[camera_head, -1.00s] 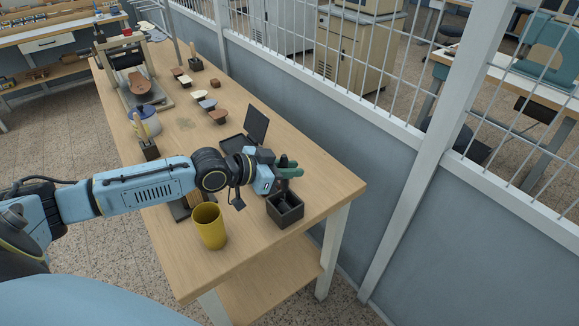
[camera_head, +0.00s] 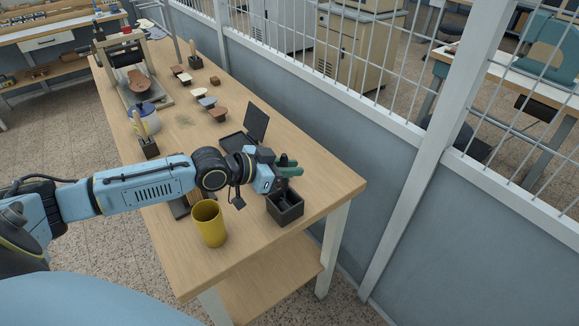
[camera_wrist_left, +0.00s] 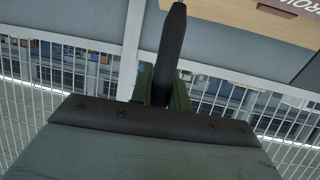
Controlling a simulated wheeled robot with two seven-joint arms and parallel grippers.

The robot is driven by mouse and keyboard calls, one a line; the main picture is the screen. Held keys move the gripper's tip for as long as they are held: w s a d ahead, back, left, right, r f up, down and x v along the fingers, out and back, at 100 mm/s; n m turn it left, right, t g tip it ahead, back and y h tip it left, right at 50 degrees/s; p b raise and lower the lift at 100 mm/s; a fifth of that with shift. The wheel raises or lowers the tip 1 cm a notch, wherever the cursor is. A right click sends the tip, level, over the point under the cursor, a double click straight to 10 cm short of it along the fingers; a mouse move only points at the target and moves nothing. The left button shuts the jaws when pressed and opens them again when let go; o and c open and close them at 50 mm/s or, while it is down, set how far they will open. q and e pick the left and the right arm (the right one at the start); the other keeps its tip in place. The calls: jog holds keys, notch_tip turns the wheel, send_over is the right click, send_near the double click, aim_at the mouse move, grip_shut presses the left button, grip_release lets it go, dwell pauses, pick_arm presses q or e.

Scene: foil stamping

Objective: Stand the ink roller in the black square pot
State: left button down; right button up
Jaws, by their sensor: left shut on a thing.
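The black square pot (camera_head: 285,209) stands upright near the table's right edge. My left gripper (camera_head: 288,167), with green fingers, is directly above it and shut on the ink roller (camera_head: 282,184). Only a dark part of the roller shows below the fingers in the head view, at the pot's mouth. I cannot tell whether its lower end is inside the pot or just above it. In the left wrist view a black tapered end of the roller (camera_wrist_left: 172,45) sticks out between the green fingers (camera_wrist_left: 163,90). My right gripper is not in view.
A yellow cup (camera_head: 209,224) stands left of the pot, under my left arm. A black open-lidded case (camera_head: 256,124) lies behind the gripper. Several small stamps and a press (camera_head: 137,78) are farther back. A barred partition runs along the right side.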

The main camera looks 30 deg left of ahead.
pick_arm(q)
jog(key=shift+f, duration=0.1)
jog(key=c, duration=1.3)
grip_release()
jog(key=shift+o, duration=0.2)
jog(key=shift+s+a, duration=0.35)
jog(key=shift+s, duration=0.1)
jog(key=p+v, duration=0.4)
jog(key=v, duration=0.8)
jog(key=shift+r, duration=0.25)
jog(key=shift+s, duration=0.1)
